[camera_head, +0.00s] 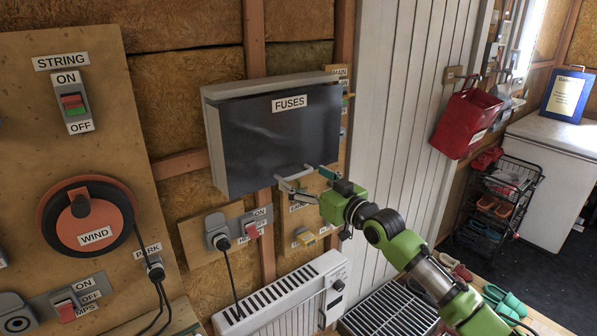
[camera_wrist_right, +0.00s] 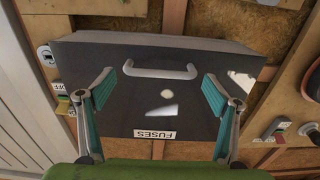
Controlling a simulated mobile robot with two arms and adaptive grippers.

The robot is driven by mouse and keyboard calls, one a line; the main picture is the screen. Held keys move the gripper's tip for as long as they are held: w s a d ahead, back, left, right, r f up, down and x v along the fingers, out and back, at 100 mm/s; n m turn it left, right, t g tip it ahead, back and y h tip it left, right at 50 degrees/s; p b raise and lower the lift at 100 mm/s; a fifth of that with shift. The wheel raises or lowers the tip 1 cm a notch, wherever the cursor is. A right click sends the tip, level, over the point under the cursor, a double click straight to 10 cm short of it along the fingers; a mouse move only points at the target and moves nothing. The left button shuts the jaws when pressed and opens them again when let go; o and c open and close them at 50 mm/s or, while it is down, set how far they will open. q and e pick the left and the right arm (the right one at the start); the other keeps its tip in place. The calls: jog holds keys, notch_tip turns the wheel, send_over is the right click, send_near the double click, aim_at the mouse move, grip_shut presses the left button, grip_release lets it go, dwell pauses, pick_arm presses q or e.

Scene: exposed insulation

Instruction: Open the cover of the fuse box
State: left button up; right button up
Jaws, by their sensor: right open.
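The fuse box (camera_head: 212,125) is a grey box on the wall with a dark, flat front cover (camera_head: 280,135) marked FUSES. The cover looks closed. In the right wrist view the cover (camera_wrist_right: 165,112) shows upside down, with a light grey bar handle (camera_wrist_right: 160,72) near its lower edge. My right gripper (camera_head: 304,178) is at the lower part of the cover, open and empty. In the right wrist view its two teal fingers (camera_wrist_right: 159,88) stand apart on either side of the handle, with gaps; contact with the cover cannot be told. My left gripper is not in view.
Below the box are a switch panel with a cable (camera_head: 220,240) and a white radiator (camera_head: 290,300). A rotary WIND unit (camera_head: 90,222) is on the left board. White wall panels, a red container (camera_head: 466,122) and a wire rack (camera_head: 500,195) are to the right.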

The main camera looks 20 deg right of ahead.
aim_at(300, 175)
jog(key=shift+x, duration=1.55)
jog(key=shift+d, duration=0.1)
